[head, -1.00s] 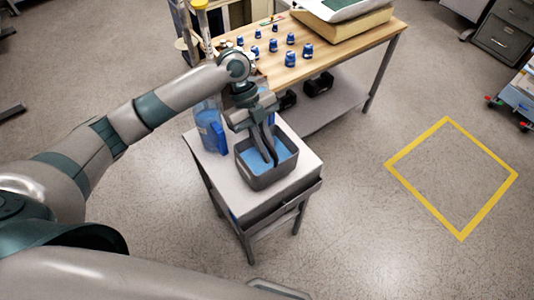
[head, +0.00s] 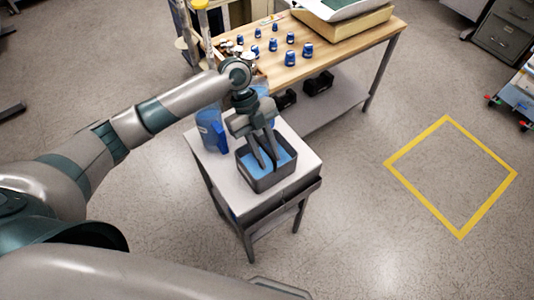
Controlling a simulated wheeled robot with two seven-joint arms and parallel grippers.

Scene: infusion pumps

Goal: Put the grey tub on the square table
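The grey tub (head: 272,184) is an open box with a blue inside. My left gripper (head: 269,166) reaches down into the tub from above. Its two dark fingers are apart with a gap between them, and I see nothing held there. The fingertips are low inside the tub; whether they touch it is hard to tell. My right gripper is not in view.
A clear jug with blue parts (head: 212,134) stands on the same table, close behind the tub to the left. A wooden workbench (head: 335,52) with several blue-capped items is behind. Yellow tape (head: 490,207) marks clear floor at right.

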